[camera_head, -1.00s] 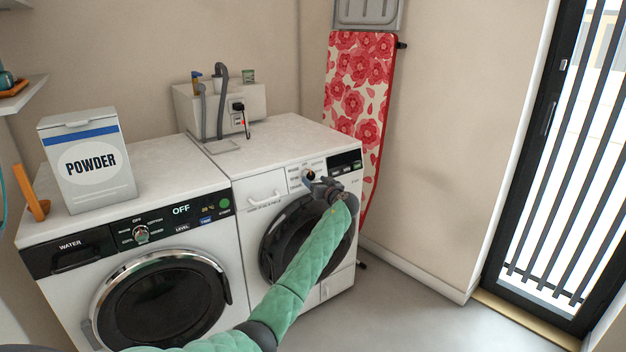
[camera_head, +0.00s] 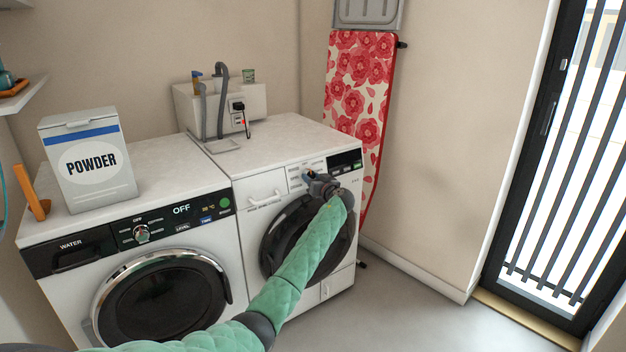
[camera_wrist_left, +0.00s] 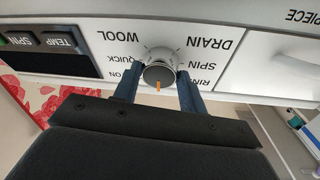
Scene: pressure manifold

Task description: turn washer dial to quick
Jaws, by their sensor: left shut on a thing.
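The washer (camera_head: 255,231) is the right machine in the head view. Its round dial (camera_wrist_left: 159,72) shows in the left wrist view, which is upside down, with an orange mark pointing to the picture's bottom. QUICK (camera_wrist_left: 126,63) is printed left of the dial, below WOOL; DRAIN, SPIN and a partly hidden RINSE label are on the right. The mark does not point at QUICK. My left gripper (camera_head: 312,178) is at the dial, with one finger on each side, shut on it. In the head view the gripper hides most of the dial. My right gripper is not in view.
A second machine (camera_head: 60,295) stands on the left, its display reading OFF, with a powder box (camera_head: 90,185) on top. A floral ironing board (camera_head: 360,80) leans behind the washer. The floor to the right is clear up to the barred door (camera_head: 550,200).

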